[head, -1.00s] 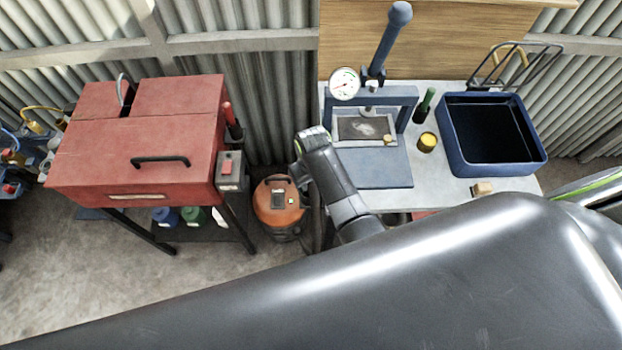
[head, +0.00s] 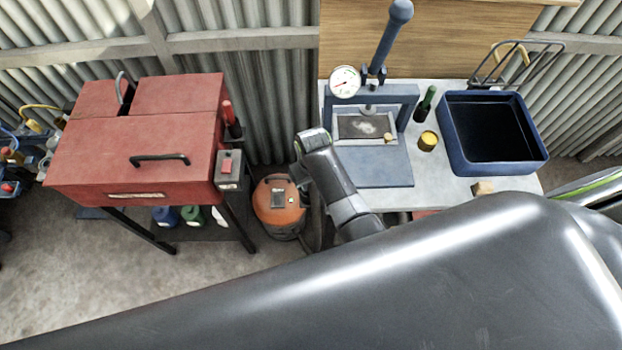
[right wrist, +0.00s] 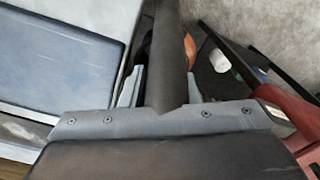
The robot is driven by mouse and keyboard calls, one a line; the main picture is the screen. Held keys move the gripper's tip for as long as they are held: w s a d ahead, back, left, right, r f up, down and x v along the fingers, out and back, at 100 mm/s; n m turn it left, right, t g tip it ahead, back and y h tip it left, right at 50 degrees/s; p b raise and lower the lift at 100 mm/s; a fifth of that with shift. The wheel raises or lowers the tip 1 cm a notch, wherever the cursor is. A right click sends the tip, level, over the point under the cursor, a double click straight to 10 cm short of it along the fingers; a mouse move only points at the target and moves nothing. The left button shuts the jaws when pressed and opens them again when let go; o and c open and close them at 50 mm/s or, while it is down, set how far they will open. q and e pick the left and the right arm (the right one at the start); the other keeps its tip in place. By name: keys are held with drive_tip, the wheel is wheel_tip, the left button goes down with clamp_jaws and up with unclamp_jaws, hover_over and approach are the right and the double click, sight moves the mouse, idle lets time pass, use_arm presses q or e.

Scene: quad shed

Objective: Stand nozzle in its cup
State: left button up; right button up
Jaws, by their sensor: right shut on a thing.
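My right gripper (right wrist: 163,92) is shut on a dark tube in the right wrist view, which I take to be the nozzle (right wrist: 171,40). The tube runs up the picture from between the pale fingers; its far end is out of frame. In the head view, my right wrist is between the red cabinet and the workbench, beside the orange vacuum (head: 278,206). The fingers and nozzle are hard to make out there. I cannot clearly identify the nozzle's cup. My left gripper is not in view.
The red cabinet (head: 140,145) stands at left, with a grey switch box (head: 230,171) on its side.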

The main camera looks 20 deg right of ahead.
drive_tip(key=shift+f, duration=0.15)
drive_tip(key=o, duration=0.7)
drive_tip(key=shift+s+r+p, duration=0.2)
drive_tip(key=shift+r+p, duration=0.1)
drive_tip(key=shift+r, duration=5.2)
drive_tip(key=shift+a+r, duration=0.1)
drive_tip(key=shift+a, duration=0.05)
